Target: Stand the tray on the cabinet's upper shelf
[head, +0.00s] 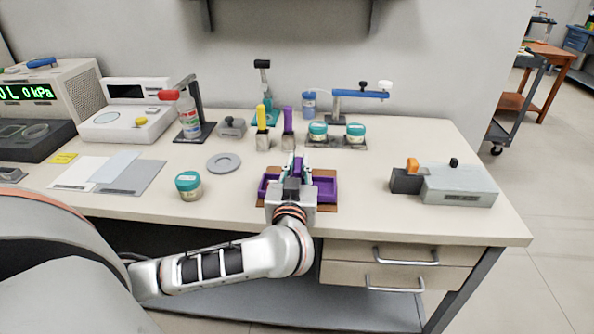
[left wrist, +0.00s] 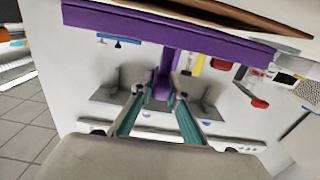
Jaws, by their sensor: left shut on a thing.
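The purple tray (head: 325,189) is at the front middle of the bench, over a brown mat (head: 325,207). My left gripper (head: 296,166) comes over it from the front and is shut on its upright purple handle. In the left wrist view the handle (left wrist: 167,62) stands between the teal-lined fingers of the gripper (left wrist: 162,90), with the tray's long purple side (left wrist: 170,28) beyond. My gripper and wrist hide the tray's middle. I cannot tell whether the tray touches the mat. The cabinet and its upper shelf are not clearly in view. My right gripper is not in view.
A teal-lidded jar (head: 189,186) and a grey disc (head: 228,162) lie left of the tray. Yellow and purple-handled tools (head: 288,130) and two more jars (head: 355,132) stand behind. A grey box (head: 459,186) is to the right. Bench space between tray and box is clear.

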